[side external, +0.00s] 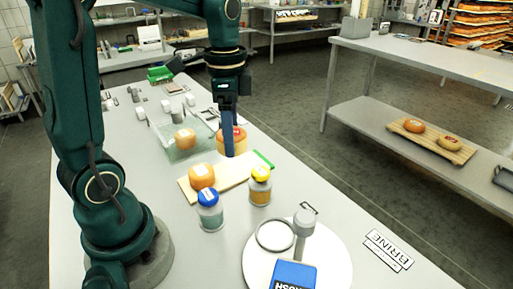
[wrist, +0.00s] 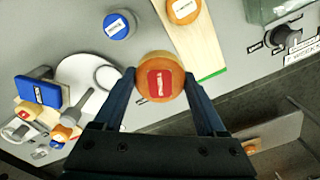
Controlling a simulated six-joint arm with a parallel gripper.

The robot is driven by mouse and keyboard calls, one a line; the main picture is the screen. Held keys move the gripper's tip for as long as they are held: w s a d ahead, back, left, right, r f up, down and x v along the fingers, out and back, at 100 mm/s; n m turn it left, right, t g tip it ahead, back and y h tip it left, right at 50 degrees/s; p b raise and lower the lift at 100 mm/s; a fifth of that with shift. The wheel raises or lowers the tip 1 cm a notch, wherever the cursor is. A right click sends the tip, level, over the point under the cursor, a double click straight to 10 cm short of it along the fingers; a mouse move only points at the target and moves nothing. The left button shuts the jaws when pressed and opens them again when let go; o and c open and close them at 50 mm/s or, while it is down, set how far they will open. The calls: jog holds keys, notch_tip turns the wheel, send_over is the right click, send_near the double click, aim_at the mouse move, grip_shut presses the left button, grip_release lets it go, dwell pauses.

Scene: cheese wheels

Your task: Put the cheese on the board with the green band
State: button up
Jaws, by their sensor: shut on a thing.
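My gripper (side external: 229,143) is shut on an orange cheese wheel (side external: 239,134) with a red label. In the wrist view the cheese (wrist: 160,84) sits between the two fingertips (wrist: 160,75), label facing the camera. The wooden board (side external: 232,173) has a green band (side external: 264,160) at one end. It also shows in the wrist view (wrist: 193,45), partly behind the held cheese, with its green band (wrist: 212,75) just right of my fingers. In the side view the held cheese appears beyond the board. How high it is held is hard to tell.
A smaller orange cheese (side external: 202,175) with a white label rests on the board. A blue-lidded jar (side external: 209,211) and a yellow-lidded jar (side external: 260,186) stand close to the board's near side. A clear tray (side external: 180,155) holds another cheese (side external: 185,139). A white disc (side external: 262,262) lies in front.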

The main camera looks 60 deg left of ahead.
jog(key=s+a+f+n, duration=0.1)
jog(key=s+a+n, duration=0.15)
jog(key=a, duration=0.45)
jog(key=s+a+n, duration=0.2)
jog(key=a+n, duration=0.1)
jog(key=a, duration=0.4)
send_over(236, 169)
notch_tip(236, 169, down, 7)
jog(key=shift+f, duration=2)
jog(key=shift+f, duration=0.1)
jog(key=o, duration=1.6)
jog(key=shift+c, duration=0.2)
